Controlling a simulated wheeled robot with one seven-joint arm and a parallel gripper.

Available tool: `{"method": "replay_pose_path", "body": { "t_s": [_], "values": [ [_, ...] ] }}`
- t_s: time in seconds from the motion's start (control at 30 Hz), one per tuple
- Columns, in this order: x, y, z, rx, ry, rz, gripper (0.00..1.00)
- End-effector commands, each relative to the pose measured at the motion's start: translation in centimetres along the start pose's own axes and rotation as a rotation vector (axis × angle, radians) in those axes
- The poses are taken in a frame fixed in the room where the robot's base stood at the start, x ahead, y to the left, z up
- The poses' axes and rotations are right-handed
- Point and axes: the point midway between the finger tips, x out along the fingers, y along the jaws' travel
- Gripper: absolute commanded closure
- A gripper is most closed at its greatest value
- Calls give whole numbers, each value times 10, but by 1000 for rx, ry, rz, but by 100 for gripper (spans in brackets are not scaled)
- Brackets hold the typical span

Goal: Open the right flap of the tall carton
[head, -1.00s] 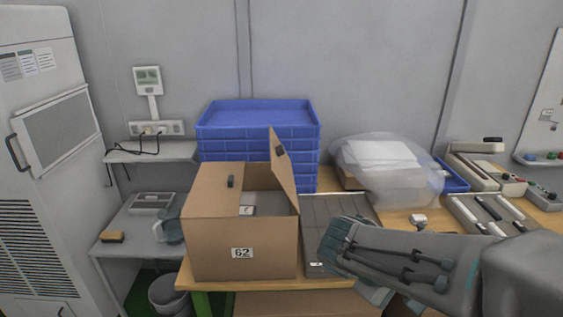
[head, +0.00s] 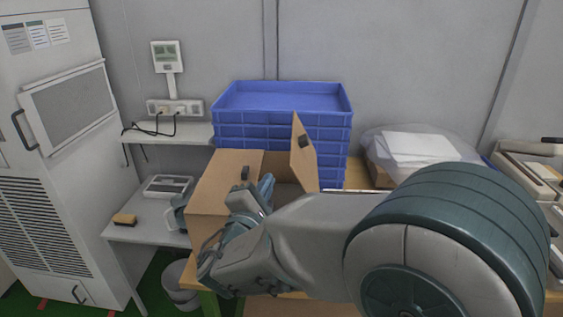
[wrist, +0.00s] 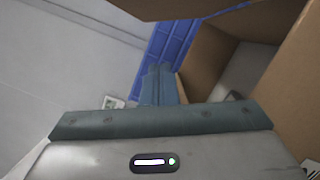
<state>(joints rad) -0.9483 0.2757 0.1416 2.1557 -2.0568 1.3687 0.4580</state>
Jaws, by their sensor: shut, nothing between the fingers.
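The tall cardboard carton (head: 207,192) stands on the bench, its front largely hidden behind my arm. Its right flap (head: 301,160) stands up, tilted, with a dark tab on it. Its left flap (head: 232,163) lies about flat across the top, with a dark tab (head: 245,173) near its inner edge. The opening between the flaps shows part of the inside. My gripper (head: 268,183) is at the carton's top, close to the left flap's tab; I cannot tell whether it touches. In the wrist view its shut fingers (wrist: 158,70) appear beside brown carton panels (wrist: 203,58), with nothing held.
A stack of blue crates (head: 285,100) stands right behind the carton. A clear bag with white sheets (head: 420,147) lies to the right.

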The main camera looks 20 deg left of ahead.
Motion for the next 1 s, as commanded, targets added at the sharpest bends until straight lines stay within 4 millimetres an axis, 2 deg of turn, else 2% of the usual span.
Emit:
{"method": "replay_pose_path", "body": {
  "t_s": [0.17, 0.5, 0.6, 0.7, 1.0],
  "values": [
    [20, 8, -9, 2, 19, 9, 100],
    [89, 10, -10, 2, 24, 11, 100],
    [91, 10, 9, 3, 23, 11, 100],
    [93, 9, 19, 3, 24, 11, 100],
    [96, 7, 27, 3, 23, 9, 100]
  ]
}}
